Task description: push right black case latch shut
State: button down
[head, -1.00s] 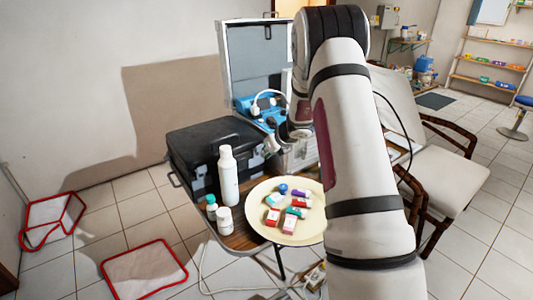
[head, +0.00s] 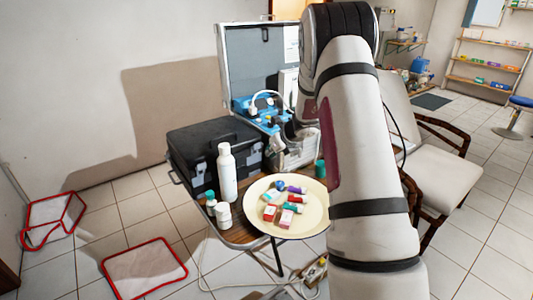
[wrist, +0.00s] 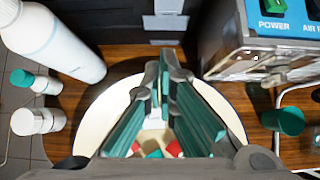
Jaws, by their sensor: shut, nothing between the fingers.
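A pale metal latch (wrist: 166,20) is on that wall, near the top centre of the wrist view. I cannot tell whether the latch is fully closed. My gripper (wrist: 164,62) is shut and empty, its fingertips pointing toward the latch with a visible gap in the picture.
A cream plate (head: 254,212) with small boxes stands below my gripper. A white bottle (head: 227,172) and small bottles stand left of it. The blue-panelled unit (wrist: 285,28) is close on the right, with a green cup (wrist: 284,121) beside it.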

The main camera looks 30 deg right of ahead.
notch_tip(320, 180, up, 9)
jog(key=s+p, duration=0.1)
jog(key=shift+s, duration=0.4)
jog(key=shift+r, duration=0.15)
jog(key=s+a+r+n+g+y, duration=0.1)
jog(key=s+a+r+n, duration=0.45)
jog(key=a, duration=0.25)
jog(key=s+a+r+n+y+p, duration=0.1)
jog(key=s+a+r+n, duration=0.4)
jog(key=a+n, duration=0.25)
jog(key=s+a+r+n+g+y, duration=0.1)
jog(key=s+a+r+n, duration=0.45)
jog(key=a, duration=0.25)
jog(key=s+a+n+g+h, duration=0.1)
jog(key=s+a+n, duration=0.1)
jog(key=s+n, duration=0.6)
jog(key=s+a+f+n+g+h+p, duration=0.1)
jog(key=s+a+n+h, duration=0.1)
jog(key=s+n, duration=0.7)
jog(key=s, duration=0.8)
jog(key=shift+s+a+f, duration=0.2)
jog(key=shift+s+a, duration=0.05)
jog(key=shift+s, duration=0.1)
